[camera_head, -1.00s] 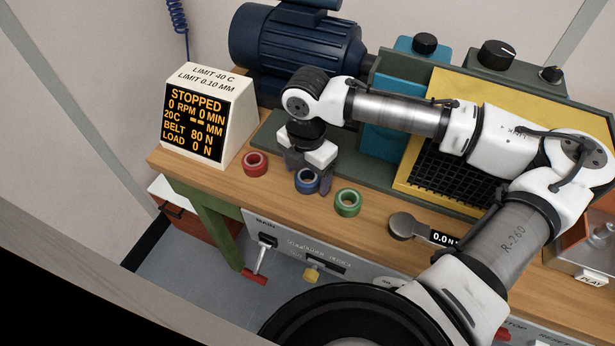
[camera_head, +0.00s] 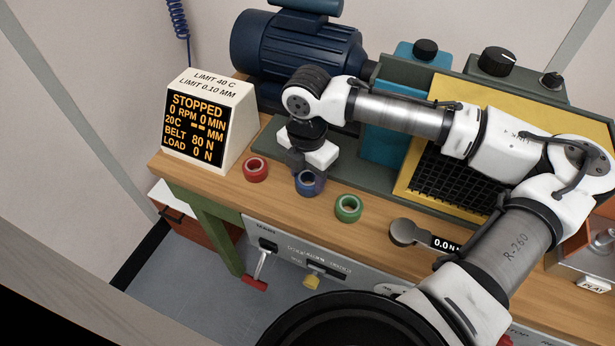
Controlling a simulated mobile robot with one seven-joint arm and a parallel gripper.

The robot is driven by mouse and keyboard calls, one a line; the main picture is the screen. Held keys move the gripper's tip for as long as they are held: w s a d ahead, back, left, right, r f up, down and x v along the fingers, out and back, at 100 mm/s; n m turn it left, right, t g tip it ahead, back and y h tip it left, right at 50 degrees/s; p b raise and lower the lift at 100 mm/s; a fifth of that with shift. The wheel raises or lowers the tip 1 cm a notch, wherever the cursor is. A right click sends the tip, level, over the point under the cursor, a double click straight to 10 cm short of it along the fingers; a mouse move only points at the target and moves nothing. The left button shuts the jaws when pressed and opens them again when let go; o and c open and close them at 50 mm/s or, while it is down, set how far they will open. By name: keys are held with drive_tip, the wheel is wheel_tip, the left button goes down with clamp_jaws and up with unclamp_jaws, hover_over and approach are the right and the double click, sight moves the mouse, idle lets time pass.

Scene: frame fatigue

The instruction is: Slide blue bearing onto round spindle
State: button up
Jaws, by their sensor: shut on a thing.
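The blue bearing (camera_head: 308,186) is a short ring near the front edge of the wooden bench, between a red ring and a green ring. My gripper (camera_head: 309,177) points down over it, with its fingers at the ring. It is shut on the blue bearing. Whether the bearing still touches the bench top I cannot tell. The round spindle is not clearly visible; my arm hides part of the machine behind it.
The red ring (camera_head: 256,169) lies close on the left and the green ring (camera_head: 348,208) on the right. A display box (camera_head: 200,125) reads STOPPED. A blue motor (camera_head: 298,53) and a yellow-framed grid (camera_head: 456,180) stand behind. A flat round tool (camera_head: 404,230) lies at the front right.

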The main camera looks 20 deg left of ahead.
wheel_tip(320, 180, up, 19)
drive_tip(key=b, duration=0.1)
drive_tip(key=shift+f, duration=0.15)
drive_tip(key=o, duration=0.4)
drive_tip(key=shift+c, duration=1)
drive_tip(key=shift+f+b, duration=0.2)
drive_tip(key=shift+b, duration=0.25)
